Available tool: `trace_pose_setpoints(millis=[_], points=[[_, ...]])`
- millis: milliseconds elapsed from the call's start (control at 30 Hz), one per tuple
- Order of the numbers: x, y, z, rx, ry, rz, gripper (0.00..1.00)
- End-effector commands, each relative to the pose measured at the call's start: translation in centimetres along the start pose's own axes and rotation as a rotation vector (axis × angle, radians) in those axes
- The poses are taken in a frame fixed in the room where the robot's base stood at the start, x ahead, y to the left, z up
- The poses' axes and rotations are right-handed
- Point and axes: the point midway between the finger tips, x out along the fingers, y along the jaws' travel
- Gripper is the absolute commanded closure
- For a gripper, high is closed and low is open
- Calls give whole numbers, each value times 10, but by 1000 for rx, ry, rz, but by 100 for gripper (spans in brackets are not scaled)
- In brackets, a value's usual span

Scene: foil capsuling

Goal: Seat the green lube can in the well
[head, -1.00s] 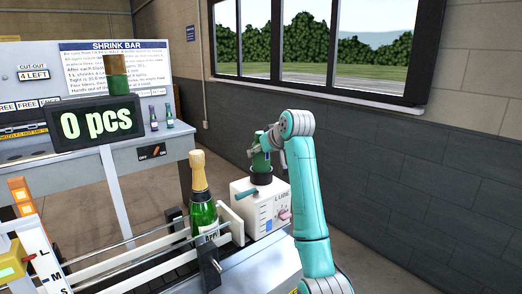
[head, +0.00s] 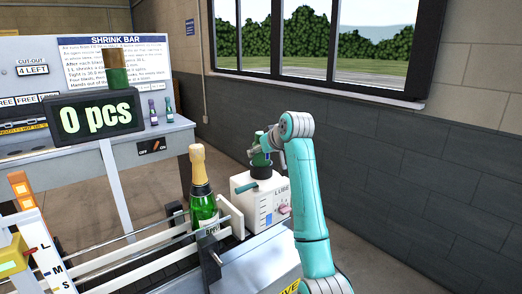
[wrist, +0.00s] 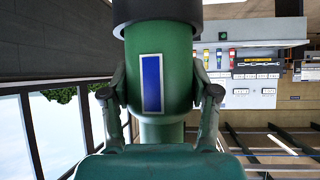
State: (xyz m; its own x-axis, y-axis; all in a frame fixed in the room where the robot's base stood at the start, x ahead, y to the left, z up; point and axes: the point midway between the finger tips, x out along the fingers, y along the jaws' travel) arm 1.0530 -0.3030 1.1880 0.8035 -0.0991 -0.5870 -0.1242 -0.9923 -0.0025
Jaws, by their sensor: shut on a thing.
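The green lube can (head: 260,159) stands upright at the black-collared well (head: 262,172) on top of the white lube box (head: 262,201). In the wrist view the can (wrist: 180,65) has a blue label with a pale border. My gripper (wrist: 158,95) is shut on it, one finger on each side. A wider black ring (wrist: 155,12) surrounds the can's end at the top of that view. How deep the can sits inside the collar is hidden.
A green bottle with a gold top (head: 203,205) stands on the railed conveyor left of the box. A "0 pcs" display (head: 95,117) and a bench are farther left. A wall with windows (head: 330,50) is behind.

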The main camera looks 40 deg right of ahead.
Motion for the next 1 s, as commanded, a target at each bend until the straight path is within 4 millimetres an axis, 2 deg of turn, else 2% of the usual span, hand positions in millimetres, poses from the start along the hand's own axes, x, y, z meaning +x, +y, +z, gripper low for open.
trace_pose_setpoints(millis=[733,767,867,1000], points=[[9,0,12,-1,2,0,100],[9,0,12,-1,2,0,37],[8,0,12,-1,2,0,12],[9,0,12,0,1,0,11]])
